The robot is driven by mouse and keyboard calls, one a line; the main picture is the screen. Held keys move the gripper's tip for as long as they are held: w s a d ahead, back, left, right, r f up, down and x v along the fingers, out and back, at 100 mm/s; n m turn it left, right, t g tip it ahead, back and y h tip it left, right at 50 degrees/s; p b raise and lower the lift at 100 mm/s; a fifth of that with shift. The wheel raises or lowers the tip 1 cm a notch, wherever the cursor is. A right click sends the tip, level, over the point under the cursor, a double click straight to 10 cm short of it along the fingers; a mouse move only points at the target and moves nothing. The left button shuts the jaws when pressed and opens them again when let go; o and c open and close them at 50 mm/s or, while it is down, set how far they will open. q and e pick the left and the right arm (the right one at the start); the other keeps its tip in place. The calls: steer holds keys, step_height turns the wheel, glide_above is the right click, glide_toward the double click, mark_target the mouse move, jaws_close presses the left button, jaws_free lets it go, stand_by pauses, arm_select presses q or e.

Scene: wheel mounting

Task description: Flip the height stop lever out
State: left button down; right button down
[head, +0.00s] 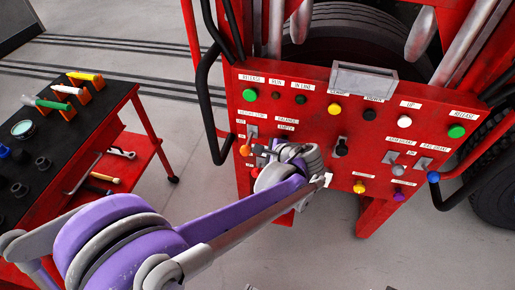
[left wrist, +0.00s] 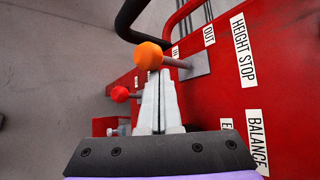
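The height stop lever has an orange knob (head: 246,150) at the left end of the red control panel. In the left wrist view the orange knob (left wrist: 148,54) sits on a short metal stem that leaves a grey slotted plate (left wrist: 196,65), beside the OUT and IN labels. My left gripper (head: 264,153) is at the panel's left side, right by the lever. In the left wrist view its fingers (left wrist: 160,78) are together, with tips just below the knob and stem. I cannot tell whether they touch. My right gripper is out of view.
A second, red-orange knob (left wrist: 120,94) is left of my fingers. The red panel (head: 320,128) carries several coloured buttons and levers. A black bent handle (head: 208,100) stands at its left edge. A tool cart (head: 95,125) stands at the left, with open floor between.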

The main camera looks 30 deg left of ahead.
mark_target(248, 142)
arm_select(q)
steer(key=shift+w+r+m+g+h+p, duration=0.15)
steer(key=shift+r+m+g+h+p, duration=0.3)
steer(key=shift+r+g+p, duration=0.3)
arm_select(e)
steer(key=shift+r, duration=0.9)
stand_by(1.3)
arm_select(q)
steer(key=shift+r, duration=0.15)
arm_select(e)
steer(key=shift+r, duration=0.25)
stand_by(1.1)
arm_select(q)
steer(key=shift+w+a+r+p, duration=0.1)
steer(key=shift+r+p, duration=0.55)
steer(key=shift+p, duration=0.15)
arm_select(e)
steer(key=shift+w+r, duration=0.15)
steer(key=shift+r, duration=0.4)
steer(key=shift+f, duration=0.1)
